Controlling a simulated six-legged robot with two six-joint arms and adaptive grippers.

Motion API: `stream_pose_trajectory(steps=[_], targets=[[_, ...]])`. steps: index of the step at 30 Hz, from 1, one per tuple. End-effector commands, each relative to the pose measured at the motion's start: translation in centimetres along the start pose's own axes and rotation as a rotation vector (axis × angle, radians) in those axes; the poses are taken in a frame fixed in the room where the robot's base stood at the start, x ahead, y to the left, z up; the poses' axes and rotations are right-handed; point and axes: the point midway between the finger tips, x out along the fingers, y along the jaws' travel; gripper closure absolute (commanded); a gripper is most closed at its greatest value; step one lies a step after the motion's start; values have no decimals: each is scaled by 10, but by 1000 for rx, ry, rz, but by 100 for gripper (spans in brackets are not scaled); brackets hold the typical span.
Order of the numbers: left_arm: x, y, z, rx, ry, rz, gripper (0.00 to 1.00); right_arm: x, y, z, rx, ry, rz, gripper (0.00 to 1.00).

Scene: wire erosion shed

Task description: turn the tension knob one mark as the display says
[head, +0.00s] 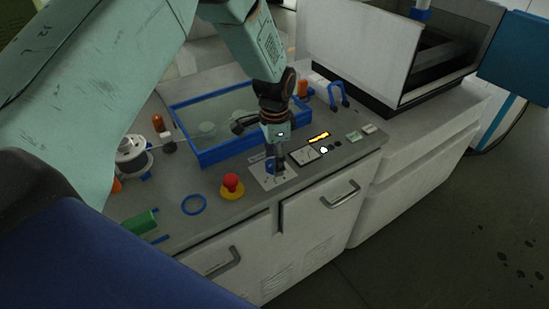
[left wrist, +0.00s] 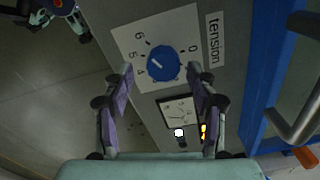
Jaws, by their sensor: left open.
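The blue tension knob (left wrist: 163,62) sits on a white dial plate (left wrist: 126,27) with printed numbers, beside a "tension" label (left wrist: 214,38). A white line on the knob faces the 4-to-6 side; the exact mark is too small to tell. My left gripper (left wrist: 159,80) is open, its fingertips at either side of the knob in the picture; contact cannot be told. In the head view the left gripper (head: 276,167) points down over the plate and partly hides the knob. The display (head: 319,137) glows yellow, its text unreadable.
A square gauge (head: 305,154) lies right of the plate. A red stop button (head: 232,182) and blue ring (head: 194,204) are to the left. A blue-rimmed tray (head: 217,154) stands behind. A white machine (head: 359,48) is at the back right.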

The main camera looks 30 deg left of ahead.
Motion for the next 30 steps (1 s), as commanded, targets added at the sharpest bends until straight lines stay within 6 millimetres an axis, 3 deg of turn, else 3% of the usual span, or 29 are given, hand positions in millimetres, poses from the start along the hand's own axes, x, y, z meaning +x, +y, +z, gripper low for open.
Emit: stream_pose_trajectory(steps=[12,30], targets=[[11,-4,-2,-1,1,-1,42,-1,0,0,-1,0,0,100],[12,-4,0,0,-1,1,92,-1,0,0,-1,0,0,100]])
